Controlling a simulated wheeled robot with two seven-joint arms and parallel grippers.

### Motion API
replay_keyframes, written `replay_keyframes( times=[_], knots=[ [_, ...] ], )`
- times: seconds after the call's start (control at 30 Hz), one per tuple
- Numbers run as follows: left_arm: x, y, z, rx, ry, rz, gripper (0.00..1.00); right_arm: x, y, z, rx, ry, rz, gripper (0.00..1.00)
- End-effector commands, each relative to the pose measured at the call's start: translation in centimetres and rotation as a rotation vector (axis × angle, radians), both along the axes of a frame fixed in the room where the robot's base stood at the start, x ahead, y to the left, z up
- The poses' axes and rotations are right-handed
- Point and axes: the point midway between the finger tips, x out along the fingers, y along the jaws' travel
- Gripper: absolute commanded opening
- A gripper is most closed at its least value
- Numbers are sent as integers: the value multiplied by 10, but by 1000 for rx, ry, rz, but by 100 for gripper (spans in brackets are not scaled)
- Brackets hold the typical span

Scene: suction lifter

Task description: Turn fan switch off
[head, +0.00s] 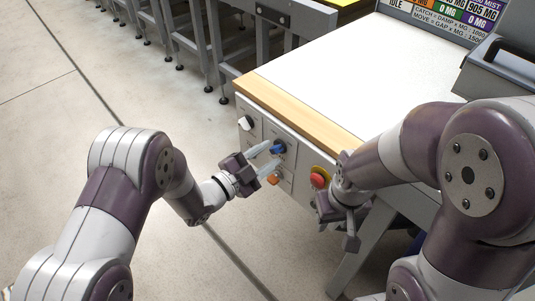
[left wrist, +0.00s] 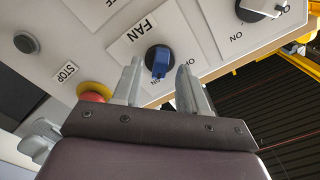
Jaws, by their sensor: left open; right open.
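The fan switch is a blue rotary knob (head: 279,147) on the front panel of the white table. In the left wrist view the blue knob (left wrist: 160,62) sits on a dark round base beside the label FAN. My left gripper (head: 269,157) is open in front of the panel, its fingertips close to the knob. In the left wrist view the knob shows between and just beyond the fingers of my left gripper (left wrist: 160,88); contact cannot be told. The lettering beside the knob is partly hidden by a finger. My right gripper (head: 338,225) is open and empty near the panel's right part.
A white knob (head: 245,123) is left of the fan knob. An orange button (head: 273,179) is below it. A red stop button (head: 320,177) on a yellow base is to the right, near my right gripper.

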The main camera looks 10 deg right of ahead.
Motion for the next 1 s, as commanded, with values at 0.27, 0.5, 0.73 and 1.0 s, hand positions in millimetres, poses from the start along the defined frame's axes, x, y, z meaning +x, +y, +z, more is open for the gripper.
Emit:
replay_keyframes(
  times=[0.27,0.5,0.73,1.0],
  knots=[
    [5,-7,0,-1,1,0,43,0,0,0,0,0,0,43],
    [5,-7,0,0,1,1,0,0,0,0,0,0,0,43],
    [5,-7,0,-2,4,1,0,0,0,0,0,0,0,43],
    [5,-6,0,-53,75,1,0,0,0,2,0,0,0,43]
  ],
)
